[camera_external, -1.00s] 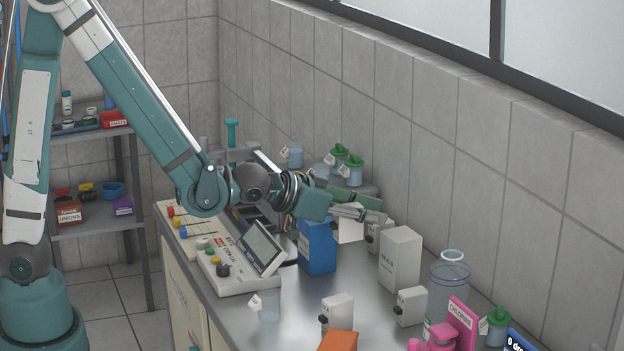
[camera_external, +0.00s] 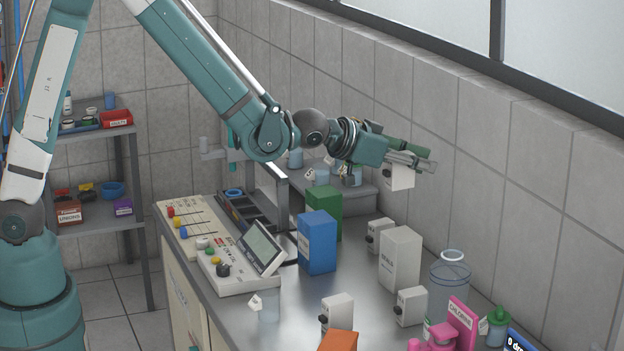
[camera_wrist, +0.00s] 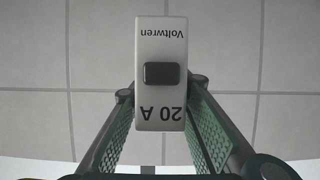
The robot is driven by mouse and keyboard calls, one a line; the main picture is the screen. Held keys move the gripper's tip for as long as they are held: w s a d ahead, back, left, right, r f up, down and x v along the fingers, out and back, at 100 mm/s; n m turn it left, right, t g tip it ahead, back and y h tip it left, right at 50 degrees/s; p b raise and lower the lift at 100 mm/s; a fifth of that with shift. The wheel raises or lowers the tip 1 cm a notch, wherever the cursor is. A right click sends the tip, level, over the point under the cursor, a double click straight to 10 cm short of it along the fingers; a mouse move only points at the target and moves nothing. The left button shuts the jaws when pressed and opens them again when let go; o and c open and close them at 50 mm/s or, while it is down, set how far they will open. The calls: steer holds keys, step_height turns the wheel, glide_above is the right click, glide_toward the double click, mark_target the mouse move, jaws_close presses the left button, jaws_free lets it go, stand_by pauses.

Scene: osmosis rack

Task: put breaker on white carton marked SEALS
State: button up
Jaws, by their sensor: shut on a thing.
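My gripper (camera_external: 415,160) is shut on a white breaker (camera_external: 399,178), which hangs below the fingers, in the air above and behind the carton. In the wrist view the breaker (camera_wrist: 160,100) sits between the two green finger pads, with a black switch and the upside-down print "Voltwren" and "20 A". The white carton marked SEALS (camera_external: 400,262) stands upright on the bench, its top bare. The breaker is apart from the carton.
Other white breakers stand by the carton: one behind left (camera_external: 379,235), one at front right (camera_external: 411,306), one nearer (camera_external: 337,312). A blue box (camera_external: 317,243) and green box (camera_external: 324,212) are left. A clear jar (camera_external: 449,288) stands close right. The tiled wall is behind.

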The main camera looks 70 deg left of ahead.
stand_by(0.4)
steer(key=shift+f, duration=2.95)
steer(key=shift+f+b, duration=0.35)
steer(key=shift+f, duration=1.7)
steer(key=shift+f, duration=0.15)
steer(key=o, duration=0.9)
steer(key=shift+o, duration=0.2)
